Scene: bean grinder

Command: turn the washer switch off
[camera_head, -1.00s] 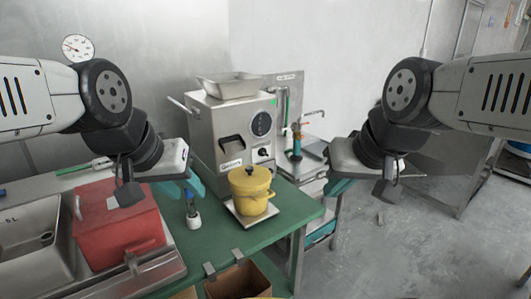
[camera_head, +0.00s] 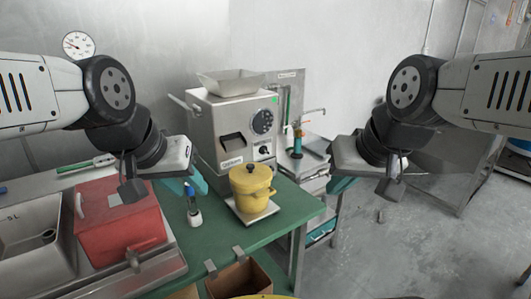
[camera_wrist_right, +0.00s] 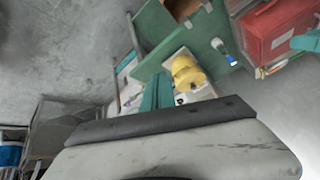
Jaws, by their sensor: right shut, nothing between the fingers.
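No part clearly marked as a washer switch can be made out. A steel machine (camera_head: 215,125) stands at the back of the green table, with a round black dial (camera_head: 262,122) and a small dark knob (camera_head: 264,150) below it on its front. The knob's setting is too small to read. My left gripper (camera_head: 196,185) hangs over the table, in front of and left of the machine; its finger gap is unclear. My right gripper (camera_head: 341,186) is held right of the table, apart from everything. Its teal fingers (camera_wrist_right: 158,92) are together and empty in the right wrist view.
A yellow pot (camera_head: 250,185) stands on a plate in front of the machine. A red box (camera_head: 118,222) and a sink (camera_head: 35,235) are at the left. A steel cart with a tap stands right of the machine. The floor (camera_head: 385,240) at right is open.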

